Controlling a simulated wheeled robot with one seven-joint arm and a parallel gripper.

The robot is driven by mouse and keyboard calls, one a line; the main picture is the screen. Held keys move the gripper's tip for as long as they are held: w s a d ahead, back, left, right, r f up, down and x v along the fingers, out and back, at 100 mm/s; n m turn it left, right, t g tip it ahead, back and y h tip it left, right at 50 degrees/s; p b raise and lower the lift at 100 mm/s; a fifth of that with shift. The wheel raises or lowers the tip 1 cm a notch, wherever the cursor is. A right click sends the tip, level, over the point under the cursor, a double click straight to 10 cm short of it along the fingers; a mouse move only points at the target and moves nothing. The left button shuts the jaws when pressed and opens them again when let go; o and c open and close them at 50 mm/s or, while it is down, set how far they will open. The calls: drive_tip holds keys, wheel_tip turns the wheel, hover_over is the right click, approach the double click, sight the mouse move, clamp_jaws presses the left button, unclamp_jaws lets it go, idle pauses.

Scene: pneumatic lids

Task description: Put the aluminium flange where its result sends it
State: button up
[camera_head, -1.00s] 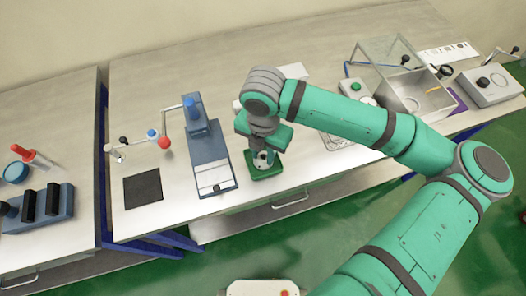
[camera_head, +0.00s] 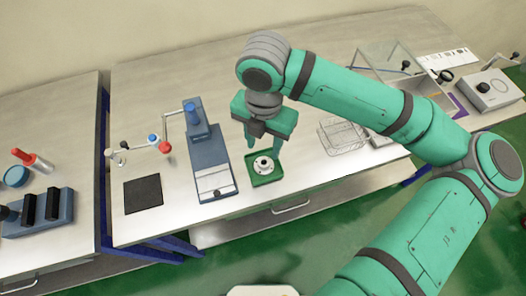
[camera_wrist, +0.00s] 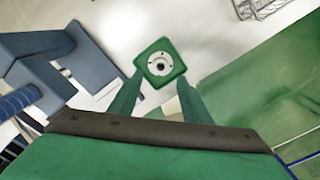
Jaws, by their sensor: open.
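The aluminium flange (camera_head: 263,165) is a pale round disc with a dark centre hole and small bolt holes. It lies in a small green square tray (camera_head: 265,180) on the bench near its front edge. In the wrist view the flange (camera_wrist: 160,64) shows inside the green tray (camera_wrist: 174,82), beyond my fingertips. My gripper (camera_head: 263,153) is above the tray, pointing down. Its two green fingers are apart with nothing between them, and in the wrist view my gripper (camera_wrist: 161,88) is open and empty too.
A blue press-like device (camera_head: 208,150) stands close left of the tray. Left of it are a black pad (camera_head: 143,193) and a stand with coloured knobs (camera_head: 155,143). A wire basket (camera_head: 342,136) is to the right. A clear-lidded box (camera_head: 395,70) and a grey dial box (camera_head: 488,90) stand further right.

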drive_tip(key=shift+s+r, duration=0.15)
drive_tip(key=shift+r, duration=2)
